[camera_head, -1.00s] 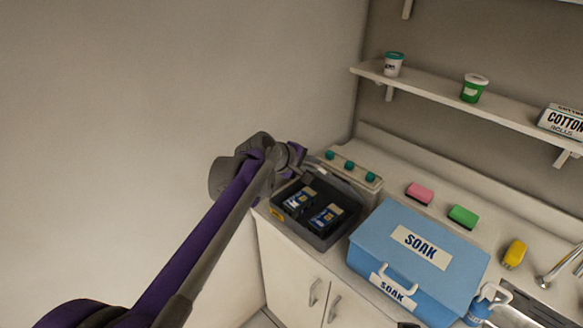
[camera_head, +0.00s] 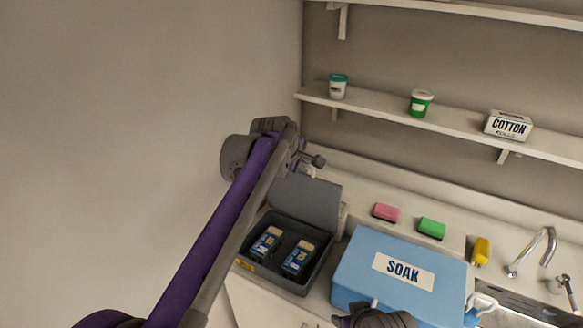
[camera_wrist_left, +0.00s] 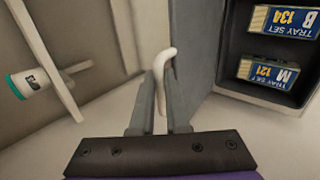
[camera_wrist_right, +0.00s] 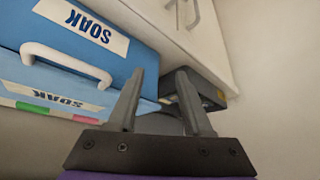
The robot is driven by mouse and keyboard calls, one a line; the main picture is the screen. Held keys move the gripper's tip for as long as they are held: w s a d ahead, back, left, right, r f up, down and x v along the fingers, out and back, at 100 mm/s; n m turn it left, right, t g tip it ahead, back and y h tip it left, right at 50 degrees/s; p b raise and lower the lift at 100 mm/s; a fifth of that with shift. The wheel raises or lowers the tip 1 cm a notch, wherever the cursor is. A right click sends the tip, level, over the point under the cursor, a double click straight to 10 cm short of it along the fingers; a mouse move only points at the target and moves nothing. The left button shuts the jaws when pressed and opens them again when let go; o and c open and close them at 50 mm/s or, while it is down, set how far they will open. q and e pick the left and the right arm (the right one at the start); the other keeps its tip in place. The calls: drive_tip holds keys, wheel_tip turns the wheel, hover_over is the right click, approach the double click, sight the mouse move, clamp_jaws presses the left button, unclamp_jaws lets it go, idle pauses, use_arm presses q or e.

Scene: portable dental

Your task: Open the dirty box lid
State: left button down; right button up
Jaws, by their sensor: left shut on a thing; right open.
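The dark grey dirty box (camera_head: 290,284) stands open on the counter, with two blue tray-set packs inside. Its grey lid (camera_head: 306,203) is raised at the back of the box, roughly upright. My left gripper (camera_head: 312,160) is at the lid's upper edge. In the left wrist view, its fingers (camera_wrist_left: 160,85) are shut on a pale handle (camera_wrist_left: 163,62), beside the grey lid panel (camera_wrist_left: 195,45). My right gripper (camera_wrist_right: 158,80) is open and empty, near the front of the blue SOAK box (camera_wrist_right: 130,75). In the head view only a dark part of it shows at the bottom edge.
The blue SOAK box (camera_head: 430,300) sits right of the dirty box. Pink (camera_head: 386,212), green (camera_head: 432,228) and yellow (camera_head: 480,250) blocks lie behind it. A tap (camera_head: 535,250) is at the right. A shelf (camera_head: 460,128) with tubs runs above; a bare wall is at left.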

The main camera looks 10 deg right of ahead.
use_arm(q)
drive_tip(key=shift+w+d+f, duration=0.3)
drive_tip(key=shift+w+d, duration=0.05)
drive_tip(key=shift+g, duration=0.3)
drive_tip(key=c, duration=0.9)
unclamp_jaws()
drive_tip(key=v, duration=1.1)
drive_tip(key=shift+d+r, duration=0.2)
drive_tip(key=shift+r, duration=0.1)
drive_tip(key=shift+a, duration=0.1)
